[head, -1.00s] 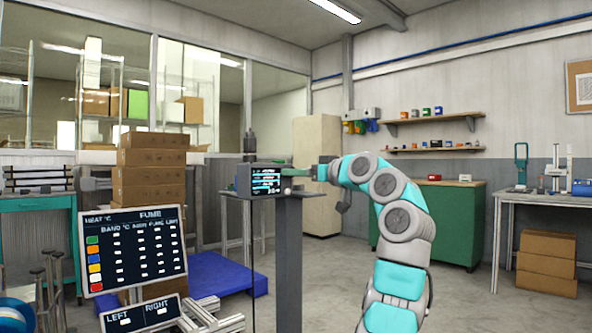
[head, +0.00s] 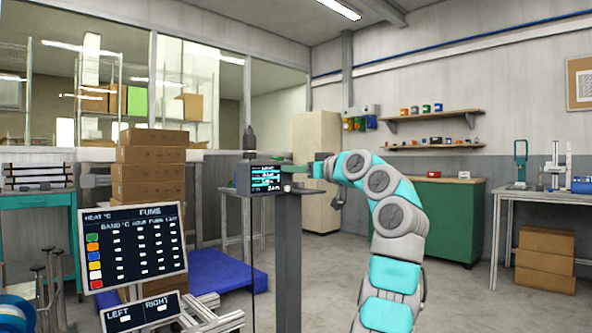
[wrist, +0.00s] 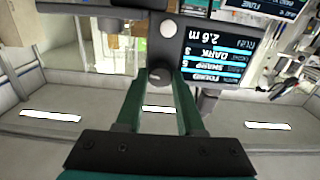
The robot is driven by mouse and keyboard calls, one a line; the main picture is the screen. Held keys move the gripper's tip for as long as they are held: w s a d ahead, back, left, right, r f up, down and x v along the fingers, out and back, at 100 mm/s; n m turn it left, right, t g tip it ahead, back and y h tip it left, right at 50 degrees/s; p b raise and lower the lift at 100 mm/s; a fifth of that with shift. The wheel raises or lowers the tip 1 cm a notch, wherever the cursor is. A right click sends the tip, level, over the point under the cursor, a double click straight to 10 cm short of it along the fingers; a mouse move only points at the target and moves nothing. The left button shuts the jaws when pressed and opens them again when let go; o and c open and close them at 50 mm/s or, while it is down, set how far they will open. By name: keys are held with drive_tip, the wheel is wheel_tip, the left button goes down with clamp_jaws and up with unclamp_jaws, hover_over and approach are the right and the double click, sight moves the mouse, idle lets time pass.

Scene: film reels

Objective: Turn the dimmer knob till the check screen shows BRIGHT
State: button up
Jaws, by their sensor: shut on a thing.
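The check screen (wrist: 212,57) appears upside down in the wrist view. Its lines seem to read ROUND, SHARP and DARK, with 2.6 m in larger figures. It also shows on a dark post in the head view (head: 266,179), too small to read there. The dimmer knob (wrist: 159,76) is a dark round knob on the housing beside the screen. My gripper (wrist: 160,84) has its two green fingers closed around the knob from either side. In the head view my gripper (head: 298,170) reaches left to the housing, and the knob is hidden.
A pale round button (wrist: 168,28) sits on the housing near the screen. A large FUME board (head: 133,247) and a LEFT/RIGHT sign (head: 140,311) stand at the left front. Stacked boxes (head: 148,172) stand behind.

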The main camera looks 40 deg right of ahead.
drive_tip(key=shift+a+m+b, duration=0.1)
drive_tip(key=shift+m+b, duration=0.3)
clamp_jaws()
drive_tip(key=shift+d+r+m+p, duration=0.15)
drive_tip(key=shift+m+p, duration=1.85)
drive_tip(key=shift+m, duration=1.35)
drive_tip(key=shift+d+f+m+p, duration=0.1)
drive_tip(key=shift+m+p, duration=1.9)
drive_tip(key=shift+m, duration=1.35)
drive_tip(key=o, duration=1)
unclamp_jaws()
drive_tip(key=shift+o, duration=0.2)
